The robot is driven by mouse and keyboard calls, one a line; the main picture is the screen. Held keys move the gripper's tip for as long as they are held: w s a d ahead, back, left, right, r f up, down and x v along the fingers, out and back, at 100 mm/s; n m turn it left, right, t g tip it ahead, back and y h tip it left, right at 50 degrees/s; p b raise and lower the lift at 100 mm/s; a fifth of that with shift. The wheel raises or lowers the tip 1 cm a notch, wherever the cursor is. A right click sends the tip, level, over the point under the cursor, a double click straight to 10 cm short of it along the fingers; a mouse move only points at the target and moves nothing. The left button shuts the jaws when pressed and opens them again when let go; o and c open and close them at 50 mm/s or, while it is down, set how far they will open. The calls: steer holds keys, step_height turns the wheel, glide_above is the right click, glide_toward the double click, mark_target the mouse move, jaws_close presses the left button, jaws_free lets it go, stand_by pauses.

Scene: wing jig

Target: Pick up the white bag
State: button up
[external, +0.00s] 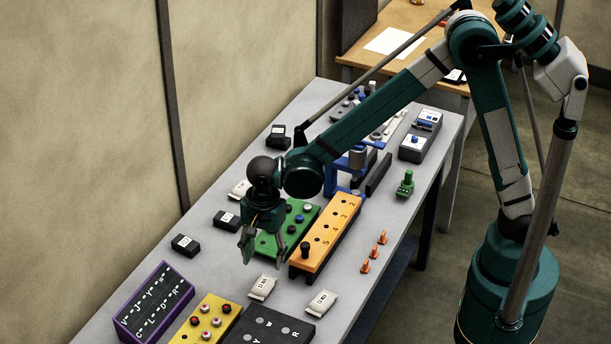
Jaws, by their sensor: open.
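Three white bags show in the external view. One white bag (262,287) lies on the grey table just in front of the green and orange panels. A second white bag (321,303) lies to its right, near the black panel. A third white bag (240,189) lies farther back, to the left of my arm's wrist, partly hidden by it. My gripper (246,255) points down with its fingers apart and empty. It is above the table, up and to the left of the nearest bag and apart from it.
A green panel (268,246) and an orange numbered block (327,232) stand right beside my gripper. Small black boxes (186,245) lie to the left. Purple (153,300), yellow (203,325) and black (268,332) panels fill the front. Orange cones (374,251) stand near the right edge.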

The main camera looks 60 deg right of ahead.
mark_target(263, 283)
steer(key=shift+w+a+f+m, duration=0.1)
steer(key=shift+a+f+m, duration=0.3)
steer(key=shift+a+f, duration=0.6)
steer(key=shift+f, duration=1.25)
steer(key=shift+f, duration=0.15)
steer(key=shift+s+f, duration=0.2)
steer(key=shift+f, duration=2.25)
steer(key=c, duration=1)
